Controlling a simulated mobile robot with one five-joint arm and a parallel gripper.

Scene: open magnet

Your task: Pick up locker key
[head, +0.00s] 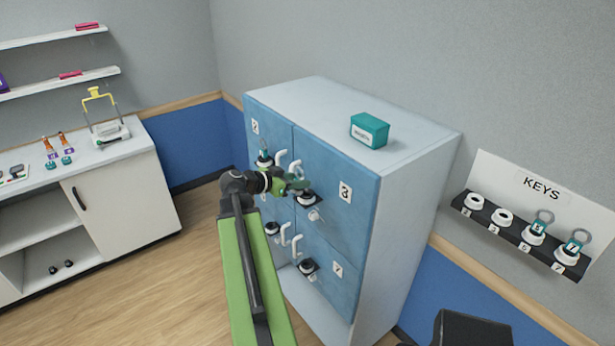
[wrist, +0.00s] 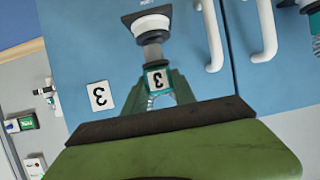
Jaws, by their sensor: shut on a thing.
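The locker key (wrist: 158,79) has a teal tag marked 3 and a metal ring. In the wrist view it sits at the white and dark lock (wrist: 152,27) on the blue door numbered 3. My gripper (wrist: 160,92) is shut on the key, its green fingers on either side of the tag. In the head view my gripper (head: 299,185) is at the upper right locker door (head: 340,222), by the lock, and largely hides the key. How deep the key sits in the lock cannot be told.
Another teal-tagged key (head: 264,158) is at the upper left door. White handles (head: 296,170) stick out close to my gripper. A teal box (head: 369,130) stands on the locker. The KEYS rack (head: 525,233) at right has two keys and two empty holders. A counter (head: 110,150) stands left.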

